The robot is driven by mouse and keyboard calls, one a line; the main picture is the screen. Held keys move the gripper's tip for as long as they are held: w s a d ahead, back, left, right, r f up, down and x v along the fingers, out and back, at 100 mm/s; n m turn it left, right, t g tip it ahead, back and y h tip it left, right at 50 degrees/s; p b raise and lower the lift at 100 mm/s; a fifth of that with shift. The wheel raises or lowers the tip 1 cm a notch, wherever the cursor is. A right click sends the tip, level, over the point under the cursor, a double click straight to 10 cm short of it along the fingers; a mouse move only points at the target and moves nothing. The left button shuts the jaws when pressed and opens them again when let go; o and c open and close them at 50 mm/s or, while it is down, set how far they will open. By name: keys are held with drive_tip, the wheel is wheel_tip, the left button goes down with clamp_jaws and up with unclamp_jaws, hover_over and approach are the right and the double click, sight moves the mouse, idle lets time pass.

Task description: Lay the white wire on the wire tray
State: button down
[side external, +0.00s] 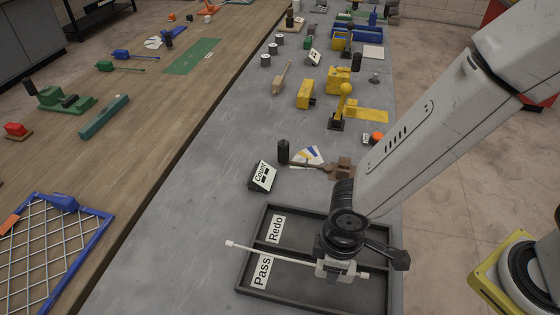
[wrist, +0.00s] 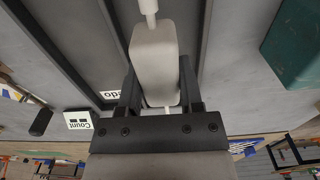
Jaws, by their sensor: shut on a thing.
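The white wire (side external: 275,254) is a thin straight rod with small knobs at its ends. My gripper (side external: 337,266) is shut on it near its right end, above the dark tray (side external: 240,277). The tray has a divider and labels "Redo" and "Pass". The wire lies across the "Pass" side, and its left end shows past the tray's left rim. I cannot tell whether it touches the tray. In the wrist view, a pale block (wrist: 155,65) sits between the dark fingers of my gripper (wrist: 159,88), with thin white rod showing at both ends of it.
A blue-framed wire mesh (side external: 48,250) is on the wooden bench at left. The grey top left of the tray is clear.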

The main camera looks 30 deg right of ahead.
sight(327, 286)
drive_tip(key=shift+f, duration=2.5)
drive_tip(key=shift+f, duration=0.2)
drive_tip(key=shift+c, duration=0.8)
unclamp_jaws()
drive_tip(key=shift+r, duration=0.1)
drive_tip(key=shift+r, duration=3.8)
